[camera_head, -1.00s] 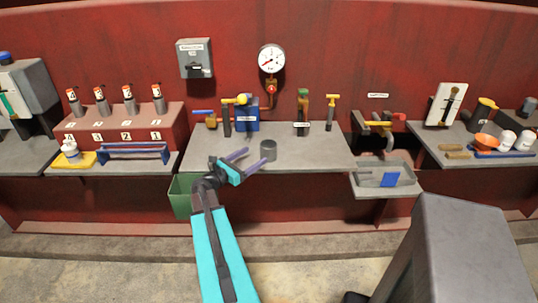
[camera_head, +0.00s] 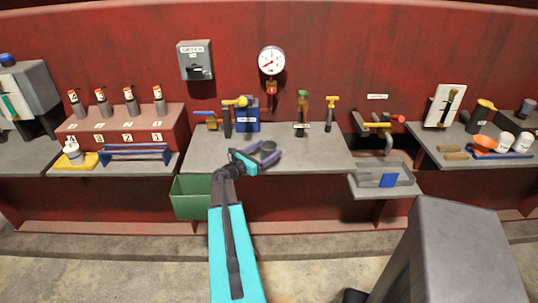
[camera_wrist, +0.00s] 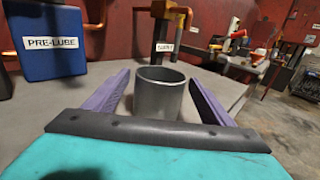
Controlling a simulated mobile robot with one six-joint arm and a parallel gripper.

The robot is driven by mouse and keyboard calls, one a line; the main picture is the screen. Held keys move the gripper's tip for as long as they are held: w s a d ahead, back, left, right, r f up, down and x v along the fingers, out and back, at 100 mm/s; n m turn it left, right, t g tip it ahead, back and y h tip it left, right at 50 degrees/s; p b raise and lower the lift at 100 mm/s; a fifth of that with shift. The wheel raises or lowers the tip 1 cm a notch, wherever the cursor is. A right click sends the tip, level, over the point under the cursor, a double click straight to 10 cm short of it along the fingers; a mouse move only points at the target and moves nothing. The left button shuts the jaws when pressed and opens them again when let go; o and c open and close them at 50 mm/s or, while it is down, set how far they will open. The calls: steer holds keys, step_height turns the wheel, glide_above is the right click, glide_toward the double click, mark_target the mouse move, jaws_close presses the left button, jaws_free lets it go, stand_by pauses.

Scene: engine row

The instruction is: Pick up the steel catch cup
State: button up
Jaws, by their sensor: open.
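The steel catch cup (camera_head: 268,147) is a plain grey open-topped cylinder standing upright on the middle grey bench. It also shows in the wrist view (camera_wrist: 159,94), centred ahead of the palm. My gripper (camera_head: 262,155) is open, with one purple finger on each side of the cup. In the wrist view the fingers (camera_wrist: 160,98) flank the cup with a visible gap on the left; on the right the gap is narrow. The cup's lower front is partly hidden by the dark palm edge.
A blue PRE-LUBE box (camera_wrist: 48,42) stands behind left of the cup, with a yellow-topped valve (camera_head: 236,102) beside it. A labelled valve (camera_head: 302,115) stands behind right. A green bin (camera_head: 192,198) hangs below the bench's front left. The bench top (camera_head: 325,155) right of the cup is clear.

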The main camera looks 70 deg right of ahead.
mark_target(273, 145)
steer(key=shift+p+x, duration=1.25)
steer(key=shift+x, duration=1.3)
steer(key=shift+f, duration=0.1)
steer(key=shift+c, duration=0.4)
steer(key=c, duration=1)
step_height(273, 145, up, 2)
steer(key=shift+b, duration=0.6)
steer(key=shift+s+a+r+b, duration=0.15)
steer(key=shift+r+b, duration=0.05)
steer(key=shift+r, duration=0.2)
steer(key=shift+s+a+r+b, duration=0.1)
steer(key=shift+r+b, duration=0.05)
steer(key=shift+r, duration=0.2)
steer(key=s+a+b, duration=0.1)
steer(key=s+a, duration=0.2)
steer(key=s+a+r+b, duration=0.1)
steer(key=s+a, duration=0.2)
steer(key=a, duration=0.1)
steer(key=s+a+b, duration=0.2)
steer(key=s+a, duration=0.2)
steer(key=shift+a+r, duration=0.2)
steer(key=shift+r, duration=0.05)
